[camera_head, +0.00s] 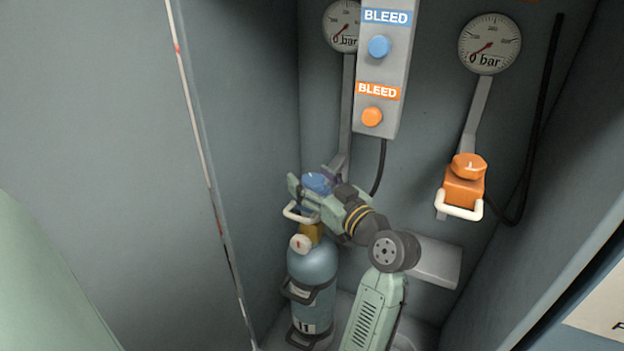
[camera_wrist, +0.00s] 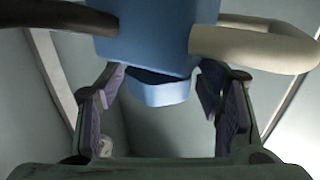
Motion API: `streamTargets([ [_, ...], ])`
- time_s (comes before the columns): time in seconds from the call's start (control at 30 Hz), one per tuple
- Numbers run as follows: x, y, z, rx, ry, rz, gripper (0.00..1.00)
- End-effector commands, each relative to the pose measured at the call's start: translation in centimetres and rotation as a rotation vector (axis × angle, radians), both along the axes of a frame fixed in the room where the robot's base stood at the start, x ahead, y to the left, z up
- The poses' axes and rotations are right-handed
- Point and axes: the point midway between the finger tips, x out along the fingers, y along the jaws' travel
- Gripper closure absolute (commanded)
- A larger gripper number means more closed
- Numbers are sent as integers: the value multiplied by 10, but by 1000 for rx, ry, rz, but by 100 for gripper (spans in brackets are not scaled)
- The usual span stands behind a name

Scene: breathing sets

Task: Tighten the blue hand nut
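The blue hand nut (camera_head: 317,182) sits above the blue cylinder (camera_head: 313,262), between the fingers of my gripper (camera_head: 311,197). In the wrist view the nut (camera_wrist: 158,91) shows below a larger blue block (camera_wrist: 155,35). My gripper also shows in the wrist view (camera_wrist: 161,92), its purple-padded fingers spread on either side of the nut. A small gap shows beside the nut on each side, so the gripper looks open around it. In the head view the fingers partly hide the nut and the fitting under it.
A white handle (camera_head: 301,214) juts out below my gripper; it shows in the wrist view (camera_wrist: 255,45) too. An orange nut on an orange block (camera_head: 464,190) hangs at the right. A grey BLEED panel (camera_head: 384,65) and gauges are above. Cabinet walls stand close on both sides.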

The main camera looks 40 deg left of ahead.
Motion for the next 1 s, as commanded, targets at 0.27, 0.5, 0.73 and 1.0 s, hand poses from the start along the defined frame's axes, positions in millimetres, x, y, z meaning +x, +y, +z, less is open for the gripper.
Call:
streamTargets([
  [0.27,0,0,0,0,0,0,60],
  [0.5,0,0,0,0,0,0,76],
  [0.73,0,0,0,0,0,-1,86],
  [1.0,-1,0,0,-1,-1,-63,86],
])
